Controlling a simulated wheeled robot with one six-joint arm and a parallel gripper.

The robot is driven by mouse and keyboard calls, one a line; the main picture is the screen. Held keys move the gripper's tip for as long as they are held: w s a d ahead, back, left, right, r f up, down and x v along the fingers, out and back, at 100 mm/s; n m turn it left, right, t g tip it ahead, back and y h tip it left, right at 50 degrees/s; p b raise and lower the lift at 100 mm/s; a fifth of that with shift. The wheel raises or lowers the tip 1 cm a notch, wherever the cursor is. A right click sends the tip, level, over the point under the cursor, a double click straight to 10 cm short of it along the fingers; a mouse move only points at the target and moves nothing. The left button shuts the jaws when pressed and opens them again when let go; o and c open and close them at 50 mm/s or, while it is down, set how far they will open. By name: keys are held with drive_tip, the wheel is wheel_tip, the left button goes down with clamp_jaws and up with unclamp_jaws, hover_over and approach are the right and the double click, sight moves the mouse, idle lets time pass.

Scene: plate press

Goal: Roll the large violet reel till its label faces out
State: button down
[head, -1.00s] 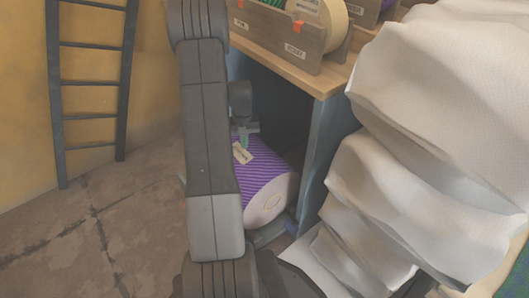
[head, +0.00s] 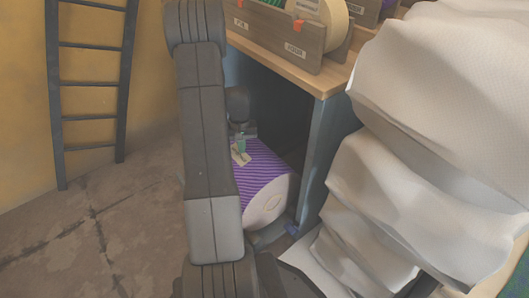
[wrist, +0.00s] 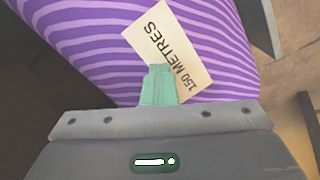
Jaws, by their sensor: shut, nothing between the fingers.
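The large violet reel (head: 264,173) lies on its side on the floor under the bench, its pale round end facing the front right. It is wound with violet striped material. A cream label (wrist: 174,45) reading "150 METRES" is on its upper surface; it also shows in the head view (head: 240,155), partly covered. My gripper (wrist: 158,72) is shut and empty, its green fingertips over the label's lower edge in the wrist view. In the head view my gripper (head: 240,152) points down at the reel's top. I cannot tell whether the tips touch. My arm hides the reel's left part.
A wooden bench (head: 335,80) with a blue-grey side panel (head: 315,160) stands over the reel's right side. A large white sack stack (head: 400,170) fills the right. A dark ladder (head: 90,90) leans at the left wall. Floor (head: 90,240) at left is clear.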

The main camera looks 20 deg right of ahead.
drive_tip(key=shift+s+a, duration=0.2)
drive_tip(key=shift+a, duration=0.25)
drive_tip(key=shift+a+f, duration=0.1)
drive_tip(key=shift+s+a+f, duration=0.1)
drive_tip(key=shift+a, duration=0.2)
drive_tip(key=shift+s+a+f+b, duration=0.3)
drive_tip(key=shift+s+a, duration=0.05)
drive_tip(key=shift+a, duration=0.2)
drive_tip(key=shift+f, duration=0.1)
drive_tip(key=shift+a, duration=0.15)
drive_tip(key=shift+s+a+f, duration=0.1)
drive_tip(key=shift+s+a, duration=0.1)
drive_tip(key=shift+a, duration=0.5)
